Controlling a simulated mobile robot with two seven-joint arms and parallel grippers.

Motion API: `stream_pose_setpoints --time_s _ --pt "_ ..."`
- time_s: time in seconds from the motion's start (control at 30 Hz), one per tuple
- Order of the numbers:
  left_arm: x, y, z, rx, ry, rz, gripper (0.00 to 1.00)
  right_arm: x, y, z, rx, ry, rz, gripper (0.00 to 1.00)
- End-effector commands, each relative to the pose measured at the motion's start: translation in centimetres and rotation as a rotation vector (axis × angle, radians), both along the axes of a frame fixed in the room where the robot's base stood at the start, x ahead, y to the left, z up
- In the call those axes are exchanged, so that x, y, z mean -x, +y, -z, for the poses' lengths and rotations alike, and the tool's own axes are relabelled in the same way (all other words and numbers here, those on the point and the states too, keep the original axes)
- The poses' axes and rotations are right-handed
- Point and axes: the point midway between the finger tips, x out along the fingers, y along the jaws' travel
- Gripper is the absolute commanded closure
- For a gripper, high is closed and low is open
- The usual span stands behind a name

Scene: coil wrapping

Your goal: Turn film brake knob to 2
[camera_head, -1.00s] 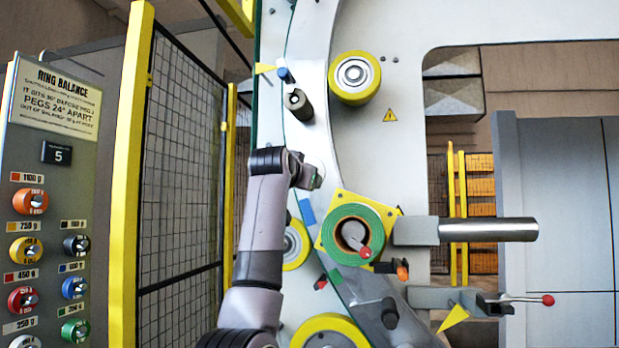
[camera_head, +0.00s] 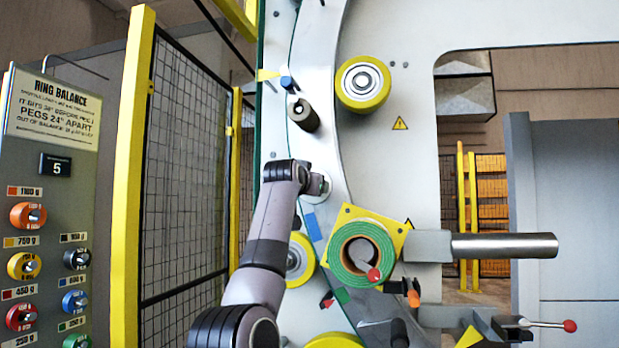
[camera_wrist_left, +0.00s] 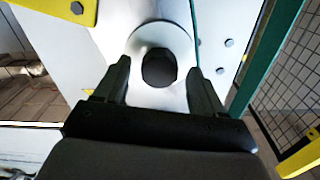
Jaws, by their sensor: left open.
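A dark round knob (camera_wrist_left: 159,68) on a pale disc (camera_wrist_left: 150,38) shows in the left wrist view; I take it to be the film brake knob. My left gripper (camera_wrist_left: 160,72) is open, with one finger on each side of the knob; whether they touch it I cannot tell. In the head view the left gripper (camera_head: 314,183) faces the pale disc (camera_head: 326,187) on the ring's face, and the knob is hidden there. No number scale can be read around the knob. My right gripper is not in view.
A green-rimmed film roll (camera_head: 345,271) on a yellow plate sits just below right of the left gripper. A dark peg (camera_head: 304,115) and a yellow roller (camera_head: 363,84) are above. A mesh fence (camera_head: 180,160) and the ring balance panel (camera_head: 55,115) stand at left.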

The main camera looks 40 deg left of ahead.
Motion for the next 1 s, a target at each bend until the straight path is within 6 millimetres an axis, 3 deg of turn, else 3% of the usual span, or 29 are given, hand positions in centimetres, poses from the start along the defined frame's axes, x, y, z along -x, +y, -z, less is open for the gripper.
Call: stream_pose_setpoints --time_s 0.47,0.63,1.0 --pt "-0.74 0.41 0.05 0.0 -0.001 0.0 0.31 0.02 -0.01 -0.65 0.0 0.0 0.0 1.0" --pt "-0.74 0.4 0.05 0.0 -0.001 0.0 0.86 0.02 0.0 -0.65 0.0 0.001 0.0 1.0" --pt "-0.74 0.37 0.05 0.04 -0.023 0.001 0.87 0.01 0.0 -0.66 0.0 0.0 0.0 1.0"
